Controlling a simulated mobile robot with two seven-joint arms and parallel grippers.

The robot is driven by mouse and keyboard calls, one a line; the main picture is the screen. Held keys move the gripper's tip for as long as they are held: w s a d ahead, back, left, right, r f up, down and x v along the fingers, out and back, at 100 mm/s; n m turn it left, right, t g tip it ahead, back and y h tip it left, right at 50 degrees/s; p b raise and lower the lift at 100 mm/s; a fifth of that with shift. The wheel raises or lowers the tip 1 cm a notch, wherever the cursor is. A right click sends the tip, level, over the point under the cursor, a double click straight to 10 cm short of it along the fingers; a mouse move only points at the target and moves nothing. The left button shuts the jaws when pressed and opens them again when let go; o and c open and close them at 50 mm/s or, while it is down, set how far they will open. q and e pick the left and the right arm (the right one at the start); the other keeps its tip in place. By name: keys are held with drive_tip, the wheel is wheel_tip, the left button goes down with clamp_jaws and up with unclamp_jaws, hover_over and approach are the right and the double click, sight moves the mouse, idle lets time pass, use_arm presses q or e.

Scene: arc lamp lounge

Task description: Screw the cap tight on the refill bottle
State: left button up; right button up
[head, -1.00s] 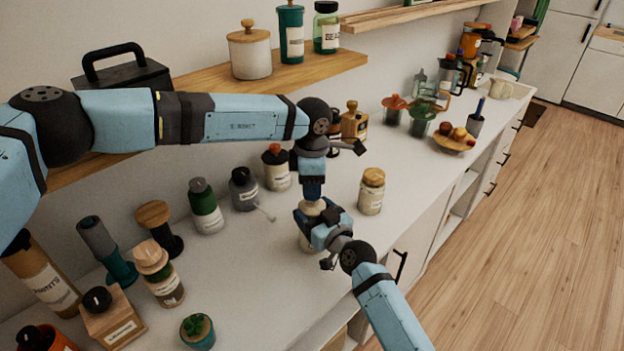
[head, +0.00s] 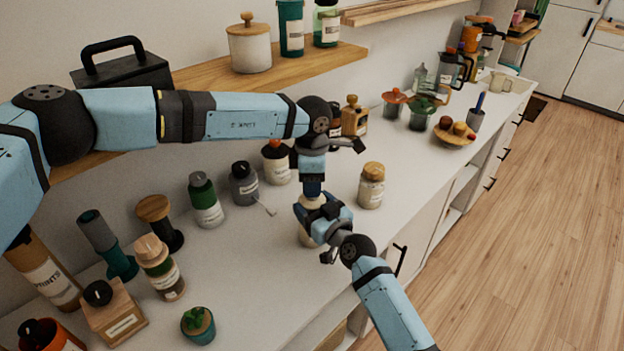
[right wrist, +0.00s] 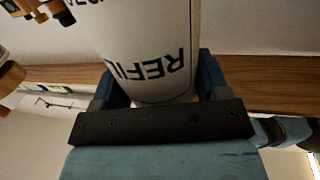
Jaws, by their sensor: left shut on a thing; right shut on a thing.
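The refill bottle (head: 308,240) is pale and stands upright on the white counter; in the right wrist view its white body (right wrist: 150,45) shows the dark lettering "REFIL". My right gripper (head: 318,222) is shut on the bottle from the front right, with blue fingers on both sides of it. My left gripper (head: 313,190) points straight down above the bottle top and is shut on the cap. The cap is mostly hidden by the two grippers, so its seating on the neck cannot be seen.
A jar with a wooden lid (head: 371,187) stands right of the grippers. A wooden shelf (head: 215,85) runs behind my left arm.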

use_arm(q)
drive_tip(key=shift+f, duration=0.2)
drive_tip(key=o, duration=0.6)
use_arm(e)
drive_tip(key=c, duration=0.4)
use_arm(q)
drive_tip(key=shift+o, duration=1.4)
use_arm(e)
drive_tip(key=shift+c, duration=0.2)
use_arm(q)
drive_tip(key=shift+r, duration=2.3)
